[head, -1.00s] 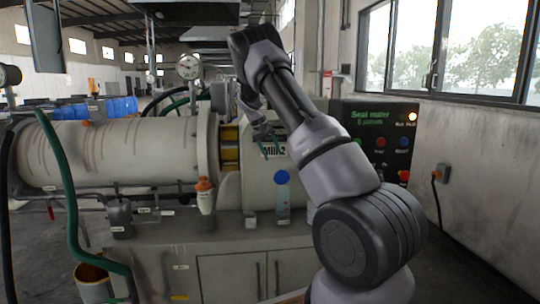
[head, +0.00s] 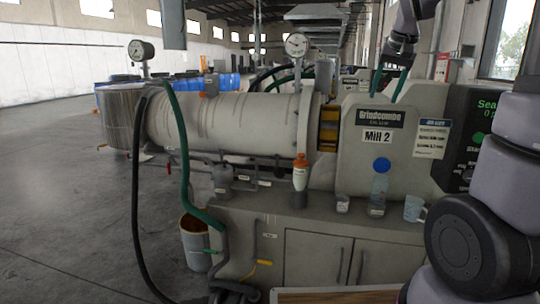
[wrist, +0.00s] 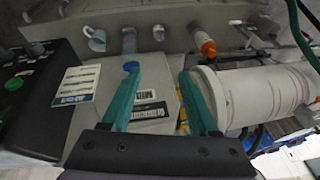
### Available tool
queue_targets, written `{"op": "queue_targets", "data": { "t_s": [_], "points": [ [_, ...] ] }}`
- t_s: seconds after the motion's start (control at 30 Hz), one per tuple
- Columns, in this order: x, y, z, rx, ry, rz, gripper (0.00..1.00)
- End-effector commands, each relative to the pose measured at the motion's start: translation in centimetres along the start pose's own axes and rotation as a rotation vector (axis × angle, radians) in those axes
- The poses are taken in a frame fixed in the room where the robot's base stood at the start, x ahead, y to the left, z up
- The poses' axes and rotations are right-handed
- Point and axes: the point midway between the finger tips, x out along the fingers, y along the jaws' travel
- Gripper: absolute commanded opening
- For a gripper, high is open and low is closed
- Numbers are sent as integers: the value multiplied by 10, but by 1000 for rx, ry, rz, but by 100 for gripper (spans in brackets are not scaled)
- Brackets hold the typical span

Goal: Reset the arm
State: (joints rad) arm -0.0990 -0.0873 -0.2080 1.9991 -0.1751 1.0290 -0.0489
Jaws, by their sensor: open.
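My gripper (wrist: 160,100) shows in the wrist view with its two green fingers spread wide apart and nothing between them. Beyond the fingers are the Mill 2 housing and the bench top, seen from above. In the head view my arm stands at the right edge, and the green fingers (head: 388,82) hang at the top right, above the mill housing (head: 385,155). The fingers look clear of the housing.
On the bench stand an orange-capped bottle (head: 300,178), a blue-capped bottle (head: 378,190), a small cup (head: 342,204) and a clear mug (head: 414,208). A bucket (head: 194,243) and hoses (head: 135,200) are at left. The floor (head: 70,220) at far left is clear.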

Motion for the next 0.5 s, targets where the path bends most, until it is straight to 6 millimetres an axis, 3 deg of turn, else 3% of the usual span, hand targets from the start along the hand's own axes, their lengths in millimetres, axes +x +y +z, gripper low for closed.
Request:
{"op": "queue_targets", "data": {
  "t_s": [0.03,0.2,0.4,0.5],
  "points": [
    [-17,-1,22,1,21,-33,60],
    [-53,-3,90,0,80,-118,60],
    [-71,0,164,-9,150,-180,60],
    [-72,3,188,-13,175,-194,60]
  ]
}}
